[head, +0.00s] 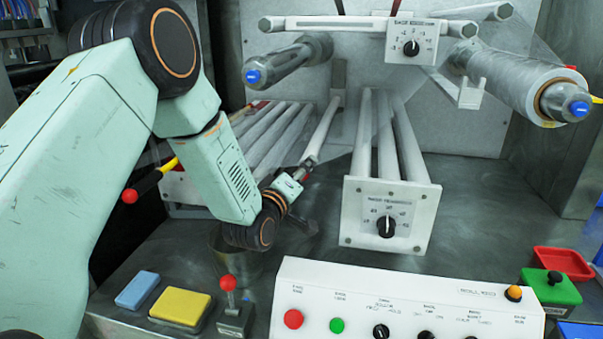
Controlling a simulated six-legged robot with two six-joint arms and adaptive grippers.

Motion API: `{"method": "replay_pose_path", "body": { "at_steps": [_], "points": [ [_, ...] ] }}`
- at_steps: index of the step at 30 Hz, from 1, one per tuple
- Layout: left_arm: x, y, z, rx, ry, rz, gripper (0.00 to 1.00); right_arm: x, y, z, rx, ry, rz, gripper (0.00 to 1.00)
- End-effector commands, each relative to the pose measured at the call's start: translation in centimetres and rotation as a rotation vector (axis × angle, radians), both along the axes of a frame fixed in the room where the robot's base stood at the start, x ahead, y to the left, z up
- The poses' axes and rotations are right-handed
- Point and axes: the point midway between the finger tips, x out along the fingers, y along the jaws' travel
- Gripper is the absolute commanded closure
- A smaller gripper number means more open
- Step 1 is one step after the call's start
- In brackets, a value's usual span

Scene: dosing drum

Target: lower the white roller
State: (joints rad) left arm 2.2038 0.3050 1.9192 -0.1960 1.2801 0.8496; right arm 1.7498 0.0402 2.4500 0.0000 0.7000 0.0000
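A slim white roller (325,128) slants down toward the front, left of the middle of the machine in the head view. My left arm comes in from the left and reaches across to the roller's lower front end. My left gripper (305,169) is at that end and overlaps it in the picture. Its fingers are small and partly hidden, so I cannot tell whether they are closed on the roller. Several other pale rollers (278,137) lie to the left, partly behind my arm. My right gripper is not in view.
A white block with a dial (390,215) on several bars stands right of my gripper. A film roll (525,85) is at upper right. A white control panel (400,305) with buttons and knobs fills the front. A red-knobbed lever (229,284) and yellow pad (180,306) are at front left.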

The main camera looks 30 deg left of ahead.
Motion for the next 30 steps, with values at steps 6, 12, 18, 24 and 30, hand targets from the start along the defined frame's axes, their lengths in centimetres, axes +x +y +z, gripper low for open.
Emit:
{"method": "replay_pose_path", "body": {
  "at_steps": [6,12,18,24,30],
  "points": [
    [0.17,0.11,-0.05,-0.001,0.001,-0.001,0.47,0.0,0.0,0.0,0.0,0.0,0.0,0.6],
    [0.15,0.1,-0.04,0.0,0.001,-0.001,0.58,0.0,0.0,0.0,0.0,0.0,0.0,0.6],
    [0.15,0.09,-0.03,0.0,0.001,-0.001,0.75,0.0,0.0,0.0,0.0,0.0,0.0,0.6],
    [0.17,0.09,-0.01,0.0,0.0,0.0,0.92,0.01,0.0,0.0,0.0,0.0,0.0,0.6],
    [0.16,0.1,0.0,0.0,-0.001,-0.001,1.0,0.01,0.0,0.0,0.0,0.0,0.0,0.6]
  ]
}}
